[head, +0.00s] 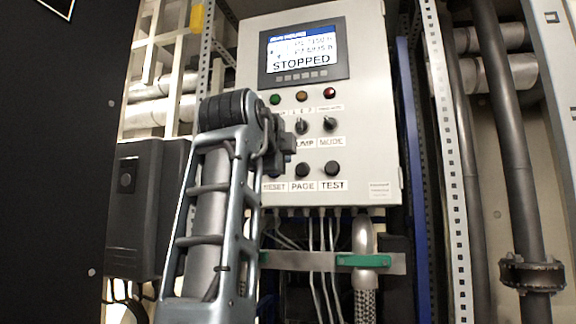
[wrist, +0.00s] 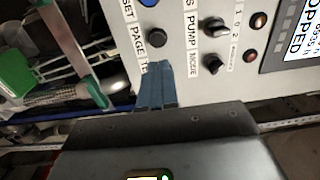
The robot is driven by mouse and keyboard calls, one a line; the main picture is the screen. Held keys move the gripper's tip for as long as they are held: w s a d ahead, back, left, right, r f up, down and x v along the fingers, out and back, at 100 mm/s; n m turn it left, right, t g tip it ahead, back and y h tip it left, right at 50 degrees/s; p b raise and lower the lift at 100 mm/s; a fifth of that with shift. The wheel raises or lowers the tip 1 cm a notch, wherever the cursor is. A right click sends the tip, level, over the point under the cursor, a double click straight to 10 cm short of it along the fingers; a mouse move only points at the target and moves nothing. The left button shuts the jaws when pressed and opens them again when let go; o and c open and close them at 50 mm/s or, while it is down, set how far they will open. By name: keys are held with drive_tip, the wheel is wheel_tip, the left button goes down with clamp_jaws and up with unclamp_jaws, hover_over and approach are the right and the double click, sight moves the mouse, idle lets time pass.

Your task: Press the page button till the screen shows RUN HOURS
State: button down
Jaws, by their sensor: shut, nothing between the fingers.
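The grey control panel (head: 360,100) stands upright ahead, with a small screen (head: 301,50) that reads STOPPED in large letters under smaller, hard-to-read lines. The black page button (head: 302,170) sits above its PAGE label in the bottom row, and shows in the wrist view (wrist: 157,37) uncovered. My gripper (wrist: 158,70) is shut and empty, its blue-grey fingertips in front of the panel beside the page button, over the start of the TEST label. Whether the tips touch the panel I cannot tell. In the head view my arm hides most of the gripper.
The black test button (head: 332,168) is right of page; the fingers hide it in the wrist view. The blue reset button (wrist: 148,2) is on page's other side. Two selector knobs (head: 330,124) and lamps (head: 302,96) sit above. Cables and a green-clamped pipe (head: 364,261) run below.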

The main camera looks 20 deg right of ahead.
drive_tip(key=shift+v, duration=0.95)
